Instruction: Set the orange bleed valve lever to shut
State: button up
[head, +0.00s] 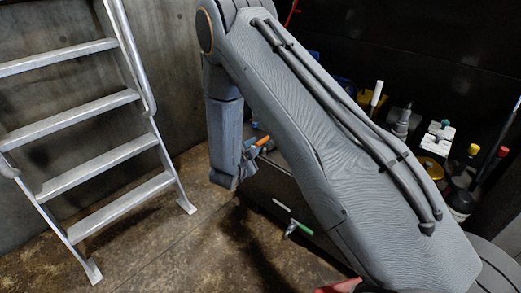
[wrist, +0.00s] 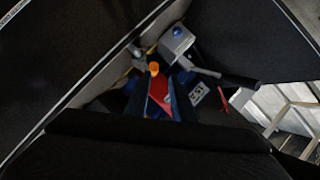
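The orange lever (head: 264,140) shows as a short orange piece beside my gripper (head: 250,157) in the head view. My arm hides most of what is around it. In the wrist view, its orange rounded end (wrist: 154,68) lies at the tips of my gripper (wrist: 161,82), nearer the left finger. The two dark blue fingers stand apart, with a red patch (wrist: 160,98) visible between them. I cannot tell whether either finger touches the lever. The lever's angle and its valve body are not clear.
A grey box with a blue knob (wrist: 178,36) and a dark-ended handle (wrist: 238,80) are close by in the wrist view. A green-handled tool (head: 300,227) sticks out lower down. A metal ladder (head: 85,120) stands left; several bottles stand right. Floor between is clear.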

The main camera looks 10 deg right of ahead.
aim_at(261, 142)
jog(key=shift+d+f+m+h+b, duration=0.3)
jog(key=shift+f+m+h, duration=0.3)
jog(key=shift+f, duration=0.25)
jog(key=b+x, duration=0.1)
jog(key=x, duration=0.6)
jog(key=shift+w, duration=0.2)
jog(key=shift+r, duration=0.1)
grip_shut()
